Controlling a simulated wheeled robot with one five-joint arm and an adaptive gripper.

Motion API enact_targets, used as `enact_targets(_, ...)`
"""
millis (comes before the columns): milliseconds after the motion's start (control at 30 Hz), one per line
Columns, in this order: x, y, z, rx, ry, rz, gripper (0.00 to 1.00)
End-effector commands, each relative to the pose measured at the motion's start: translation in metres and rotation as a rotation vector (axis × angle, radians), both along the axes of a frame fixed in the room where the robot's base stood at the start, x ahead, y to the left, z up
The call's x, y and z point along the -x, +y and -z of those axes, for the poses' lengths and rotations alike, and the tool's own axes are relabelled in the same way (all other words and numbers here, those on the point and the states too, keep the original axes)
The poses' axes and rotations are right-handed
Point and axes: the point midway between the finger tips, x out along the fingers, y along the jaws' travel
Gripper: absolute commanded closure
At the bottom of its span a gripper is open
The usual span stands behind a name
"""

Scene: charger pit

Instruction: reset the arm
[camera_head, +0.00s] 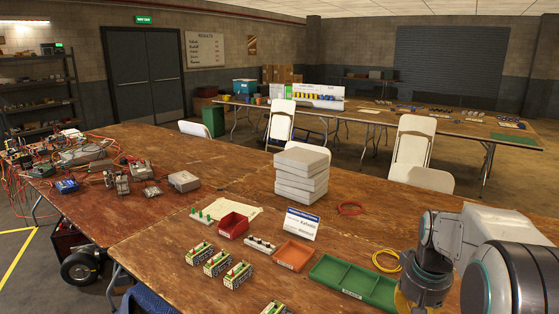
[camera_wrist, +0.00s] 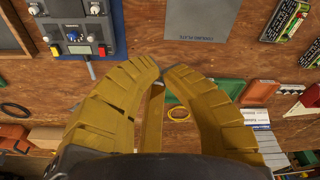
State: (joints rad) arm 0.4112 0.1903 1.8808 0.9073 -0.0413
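My arm comes in at the lower right of the head view, folded low over the right end of the near table (camera_head: 160,222). Only a yellow part of my gripper shows there, cut off by the bottom edge. In the wrist view, my gripper (camera_wrist: 162,72) has two ribbed yellow fingers that bow outward and come together at the tips. Nothing shows held between them.
Near my arm are a green tray (camera_head: 352,284), a yellow cable ring (camera_head: 386,261), an orange tray (camera_head: 293,256) and a white sign card (camera_head: 301,224). White boxes (camera_head: 302,175) are stacked mid-table. The wrist view shows a control box (camera_wrist: 75,28) and a grey plate (camera_wrist: 197,20).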

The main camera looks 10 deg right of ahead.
Motion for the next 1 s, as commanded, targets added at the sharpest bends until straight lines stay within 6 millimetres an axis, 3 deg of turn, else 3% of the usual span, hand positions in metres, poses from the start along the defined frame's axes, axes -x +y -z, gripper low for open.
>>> enact_targets(33, 0.011, 0.019, -0.011, 0.006, -0.018, -0.034, 1.0)
enact_targets(200, 0.052, 0.072, -0.034, 0.02, -0.065, -0.132, 1.0)
enact_targets(400, 0.106, 0.117, -0.042, 0.028, -0.118, -0.24, 1.0)
enact_targets(700, 0.161, 0.147, -0.033, 0.029, -0.171, -0.343, 1.0)
enact_targets(1000, 0.175, 0.153, -0.028, 0.028, -0.184, -0.371, 1.0)
